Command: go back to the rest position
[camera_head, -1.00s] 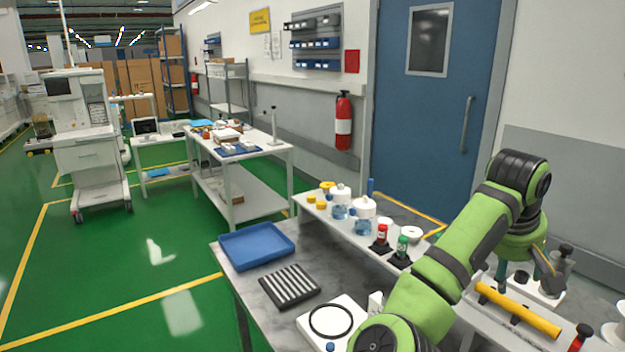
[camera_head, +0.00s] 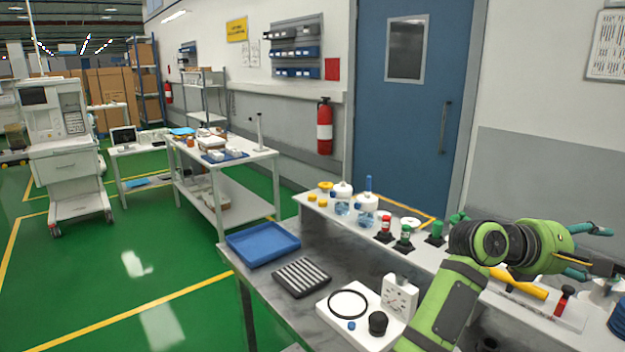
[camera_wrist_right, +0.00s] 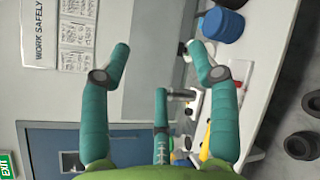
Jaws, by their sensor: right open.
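My right arm is green with black joints and reaches up from the bottom right in the head view. Its gripper (camera_head: 603,254) points to the right, above the right part of the bench. The gripper also fills the middle of the right wrist view (camera_wrist_right: 157,47). My left arm and gripper do not show.
The grey bench (camera_head: 310,245) holds a blue tray (camera_head: 263,243), a slotted black rack (camera_head: 301,277) and a white plate with a black ring (camera_head: 348,304). Bottles (camera_head: 366,212) stand on its raised shelf. A yellow cylinder (camera_head: 520,284) lies under my right arm. Green floor at left is open.

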